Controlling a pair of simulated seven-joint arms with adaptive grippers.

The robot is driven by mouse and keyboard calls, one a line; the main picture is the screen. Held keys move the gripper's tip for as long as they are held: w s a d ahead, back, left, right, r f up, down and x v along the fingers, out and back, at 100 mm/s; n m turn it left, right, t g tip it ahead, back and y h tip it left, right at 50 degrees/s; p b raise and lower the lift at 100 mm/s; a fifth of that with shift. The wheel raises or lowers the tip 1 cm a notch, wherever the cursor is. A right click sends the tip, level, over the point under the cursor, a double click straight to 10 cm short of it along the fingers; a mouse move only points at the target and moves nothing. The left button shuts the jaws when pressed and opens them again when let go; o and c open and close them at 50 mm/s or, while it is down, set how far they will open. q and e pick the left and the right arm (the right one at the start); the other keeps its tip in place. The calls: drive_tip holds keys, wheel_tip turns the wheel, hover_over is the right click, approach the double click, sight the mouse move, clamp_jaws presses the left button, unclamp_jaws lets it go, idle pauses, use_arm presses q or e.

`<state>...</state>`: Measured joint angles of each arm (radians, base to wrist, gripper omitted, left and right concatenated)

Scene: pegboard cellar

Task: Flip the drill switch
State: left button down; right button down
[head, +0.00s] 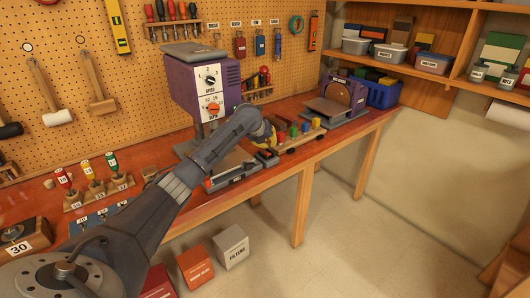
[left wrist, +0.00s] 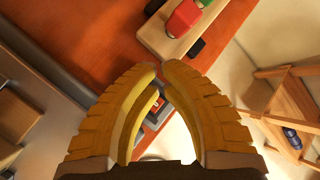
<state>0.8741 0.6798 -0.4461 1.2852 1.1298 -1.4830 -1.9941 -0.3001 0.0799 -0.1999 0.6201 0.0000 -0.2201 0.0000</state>
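The purple drill press (head: 183,82) stands on the red-brown bench against the pegboard. Its white front panel has a black speed dial and an orange dial. A small dark switch box (head: 267,158) with a red part sits at the bench's front edge, right of the grey drill base. In the left wrist view, part of the switch box (left wrist: 156,114) shows between the fingers. My left gripper (head: 266,136), with yellow fingers, is just above the box. In the left wrist view its fingertips (left wrist: 160,68) nearly meet, with nothing held. Contact with the switch cannot be told. My right gripper is not in view.
A wooden rack (head: 305,141) with coloured pegs stands right of the gripper. A purple sander (head: 344,93) and blue bin (head: 383,95) are farther right. Labelled screwdrivers in a stand (head: 98,192) are at left. The floor in front is clear at right.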

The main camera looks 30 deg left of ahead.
sight(270, 151)
use_arm(q)
drive_tip(key=shift+r, duration=0.1)
drive_tip(key=shift+s+d+r, duration=0.1)
drive_tip(key=shift+d+r, duration=0.15)
drive_tip(key=shift+r, duration=0.95)
drive_tip(key=shift+s+d+r, duration=0.1)
drive_tip(key=shift+d+r, duration=0.1)
drive_tip(key=shift+r, duration=1)
